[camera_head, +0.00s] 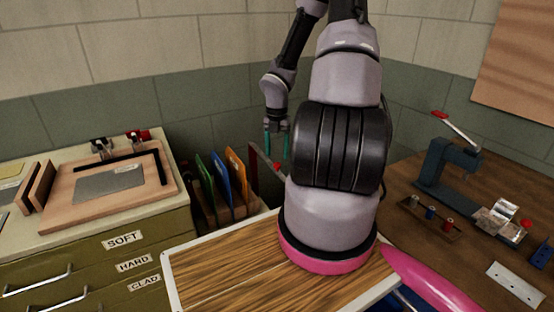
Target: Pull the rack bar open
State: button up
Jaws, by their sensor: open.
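A rack (219,208) stands in the corner between the drawer cabinet and my body, with a green, a blue and an orange upright panel in it. A slanted grey-brown bar (267,178) shows at the right end of the rack, with a small red part (277,165) beside it. I take this to be the rack bar; its lower right end is hidden behind my arm. My gripper (276,155) points down with its two teal fingers apart and nothing visible between them. It appears over or just in front of the bar's upper part; I cannot tell whether it touches.
A drawer cabinet (117,241) at left carries a wooden board (75,206) with a metal sheet and dark bar. A wooden bench (400,222) at right holds a blue-grey lever press (447,166) and small parts. My arm blocks much of the middle.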

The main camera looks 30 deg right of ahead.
notch_tip(320, 180, up, 7)
jog(key=shift+f, duration=0.15)
dwell(0.5)
jog(key=s+a+r+m+t+h, duration=0.1)
jog(key=s+a+r+m, duration=0.25)
jog(key=r+m, duration=0.55)
jog(key=s+a+r+m+t+h, duration=0.1)
jog(key=s+a+r+m+t, duration=0.2)
jog(key=r+m, duration=0.65)
jog(key=s+a+r+m+t+y, duration=0.3)
jog(key=s+a+r+m+y, duration=0.1)
jog(key=s+a+r+m, duration=0.6)
notch_tip(320, 180, up, 3)
jog(key=shift+a+r+m, duration=0.15)
jog(key=shift+a+m, duration=0.05)
jog(key=shift+m, duration=0.85)
